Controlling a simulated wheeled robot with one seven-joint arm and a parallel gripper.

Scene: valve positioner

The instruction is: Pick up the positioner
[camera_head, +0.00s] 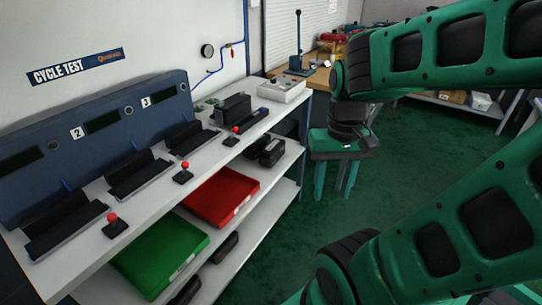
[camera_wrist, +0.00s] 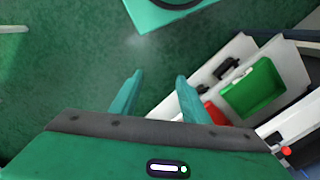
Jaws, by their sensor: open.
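I cannot tell for sure which item is the positioner. Dark, blocky devices that may be positioners lie on the shelves: a pair (camera_head: 268,151) on the upper shelf right of the red tray, others (camera_head: 225,246) lower down by the green tray. Dark devices also show on the white shelf in the wrist view (camera_wrist: 226,69). My gripper (camera_head: 333,183) points down over the green floor, right of the bench and apart from it. In the wrist view my gripper (camera_wrist: 158,80) has its two green fingers spread, with nothing between them.
The white bench (camera_head: 150,205) carries black fixtures, red-knobbed switches and a grey control box (camera_head: 281,90). A red tray (camera_head: 221,194) and a green tray (camera_head: 160,255) sit below its top. A wooden table with a lever press (camera_head: 298,45) stands behind.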

